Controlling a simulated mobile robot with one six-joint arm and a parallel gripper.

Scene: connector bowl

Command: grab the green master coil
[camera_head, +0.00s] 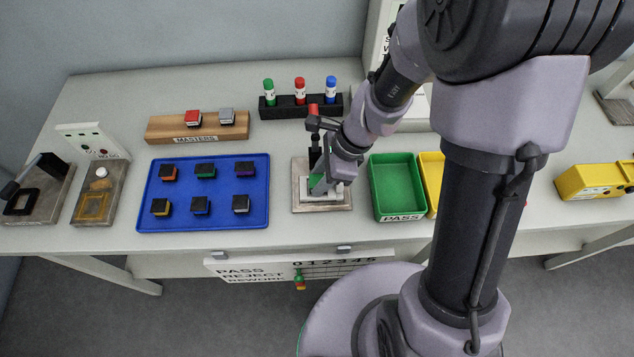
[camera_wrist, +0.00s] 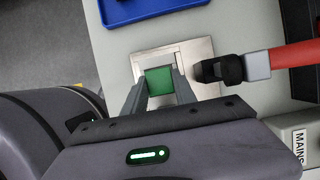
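The green master coil (camera_wrist: 159,80) is a small block with a green top over the pale plate of the test fixture. In the wrist view my gripper (camera_wrist: 159,85) has one finger on each side of it, and the block fills the gap between the fingertips. In the head view my gripper (camera_head: 319,186) is down at the fixture (camera_head: 343,205), with a bit of green showing there. The coil's lower part is hidden, so I cannot tell whether it rests on the plate.
A red-handled clamp (camera_wrist: 262,64) reaches close to the right finger. A blue tray (camera_head: 222,218) with several coils lies left. The wooden masters stand (camera_head: 165,130) holds a red and a grey block. A green PASS bin (camera_head: 398,210) and a yellow bin stand right.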

